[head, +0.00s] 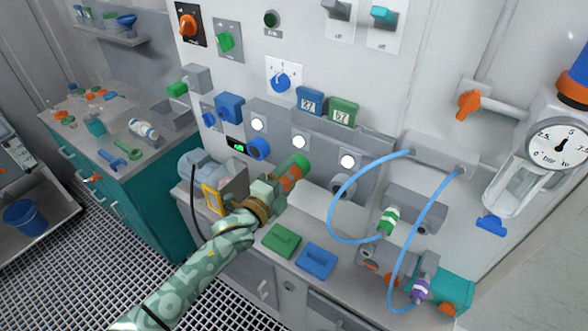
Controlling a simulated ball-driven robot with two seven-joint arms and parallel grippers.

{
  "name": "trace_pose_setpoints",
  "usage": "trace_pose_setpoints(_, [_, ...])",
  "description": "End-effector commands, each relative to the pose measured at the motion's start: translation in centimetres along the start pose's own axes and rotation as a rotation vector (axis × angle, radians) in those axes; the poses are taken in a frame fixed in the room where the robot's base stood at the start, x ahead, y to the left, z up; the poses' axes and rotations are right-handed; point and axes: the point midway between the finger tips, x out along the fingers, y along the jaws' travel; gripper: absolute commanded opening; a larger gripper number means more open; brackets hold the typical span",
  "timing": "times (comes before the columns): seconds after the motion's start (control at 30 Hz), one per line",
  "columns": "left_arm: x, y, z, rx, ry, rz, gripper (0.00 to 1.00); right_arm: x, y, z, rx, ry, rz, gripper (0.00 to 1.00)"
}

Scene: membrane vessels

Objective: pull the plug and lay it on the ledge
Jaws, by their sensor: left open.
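My left arm reaches in from the bottom left, and its gripper (273,188) is open at the front of the wall unit. An orange part with a green end (292,172) is right at the fingers; I cannot tell whether it touches them. Two banded plugs hang on blue hoses to the right: a green-and-white plug (388,221) and a purple-and-white plug (420,290). Both are well away from my gripper. I cannot tell which part is the task's plug. The pale ledge (325,211) runs along the unit's front, partly behind my gripper. My right gripper is not in view.
A green block (281,240) and a blue block (317,261) lie on the ledge in front of my gripper. Blue hoses (331,215) loop at the right. A pressure gauge (552,146) is at the far right. A cluttered teal cabinet (160,205) stands at left.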

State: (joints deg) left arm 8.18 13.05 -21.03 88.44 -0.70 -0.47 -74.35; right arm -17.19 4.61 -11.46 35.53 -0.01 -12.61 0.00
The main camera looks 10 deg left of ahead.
Motion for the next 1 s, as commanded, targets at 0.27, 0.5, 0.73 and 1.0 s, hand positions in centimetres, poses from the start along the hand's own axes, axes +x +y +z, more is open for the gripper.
trace_pose_setpoints(0.27, [0.0, 0.0, 0.0, 0.0, 0.0, 0.0, 0.31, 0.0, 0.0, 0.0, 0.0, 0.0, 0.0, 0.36])
trace_pose_setpoints(0.5, [-0.1, -0.1, 0.0, -0.001, 0.0, -0.001, 0.03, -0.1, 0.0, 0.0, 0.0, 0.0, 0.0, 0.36])
trace_pose_setpoints(0.73, [-1.1, -0.1, 0.0, -0.001, 0.0, -0.001, 0.03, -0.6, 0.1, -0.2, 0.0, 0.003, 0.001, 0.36])
trace_pose_setpoints(1.0, [-2.1, -0.1, 0.0, -0.001, -0.001, 0.0, 0.03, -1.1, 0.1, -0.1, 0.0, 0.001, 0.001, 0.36])
